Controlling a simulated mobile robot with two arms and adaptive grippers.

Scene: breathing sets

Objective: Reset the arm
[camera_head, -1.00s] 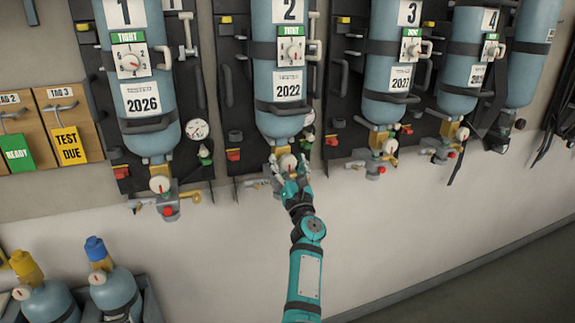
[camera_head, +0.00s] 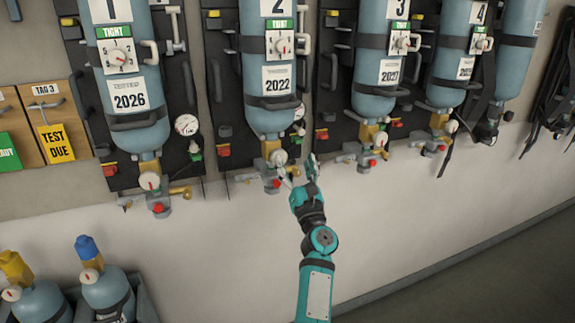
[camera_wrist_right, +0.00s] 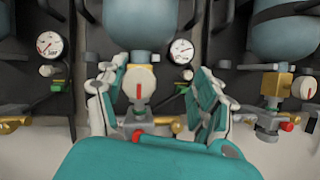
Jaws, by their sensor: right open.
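My right gripper (camera_head: 300,170) is open and empty, a little in front of and below the valve of cylinder 2. In the right wrist view its two fingers (camera_wrist_right: 155,100) stand apart on either side of a round white valve knob (camera_wrist_right: 140,83) with a red mark. The fingers do not appear to touch the knob. The blue-grey cylinder 2 (camera_head: 266,105) hangs upright on its dark backplate, tagged TIGHT and 2022. Its valve knob shows in the head view (camera_head: 278,157). My left gripper is not in view.
Cylinder 1 (camera_head: 130,70) hangs to the left and cylinder 3 (camera_head: 378,60) to the right, with others beyond. Two cylinders (camera_head: 108,290) stand in a rack at lower left. A TEST DUE tag (camera_head: 57,143) hangs at left. The wall below the valves is clear.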

